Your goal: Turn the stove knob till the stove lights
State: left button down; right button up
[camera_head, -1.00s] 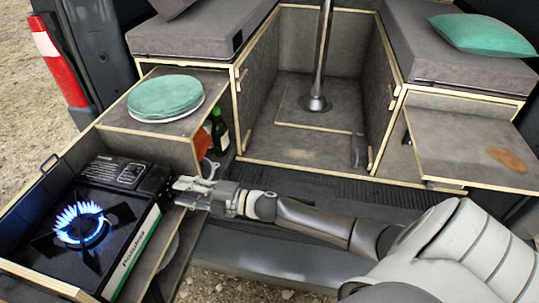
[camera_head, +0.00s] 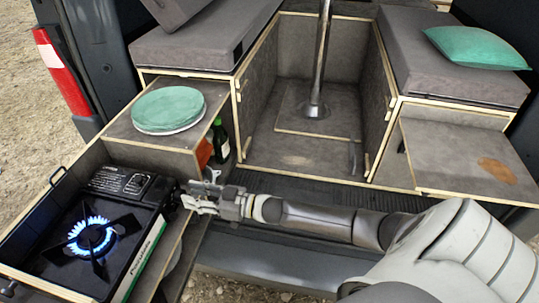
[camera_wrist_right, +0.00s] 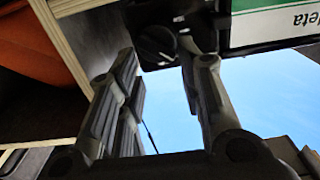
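The black camping stove (camera_head: 122,183) sits in the pulled-out tray at the left of the head view. Blue flames burn on its burner (camera_head: 92,236). Its dark round knob (camera_wrist_right: 157,45) shows at the top of the right wrist view, on the stove's end by the green and white side panel. My right gripper (camera_head: 190,198) is beside that end of the stove. In the wrist view its fingers (camera_wrist_right: 157,52) are apart, with the knob in or just beyond the gap; I cannot tell whether they touch it. My left gripper is not in view.
A table leg (camera_head: 321,60) rises in the van. The right side shelf (camera_head: 460,165) is clear.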

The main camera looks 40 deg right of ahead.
jog(key=v, duration=1)
jog(key=s+d+f+m+g+h+p, duration=0.1)
jog(key=s+d+f+h, duration=0.1)
jog(key=f, duration=0.6)
jog(key=s+d+f+m+g+h+p, duration=0.1)
jog(key=s+d+f+m+h, duration=0.1)
jog(key=f, duration=0.6)
jog(key=s+d+f+m+g+h, duration=0.1)
jog(key=d+f+h, duration=0.3)
jog(key=f, duration=0.4)
jog(key=shift+s+h+p, duration=0.4)
jog(key=shift+s, duration=0.5)
jog(key=shift+d, duration=0.1)
jog(key=shift+o, duration=1.2)
jog(key=shift+w+r, duration=0.1)
jog(key=shift+r, duration=0.05)
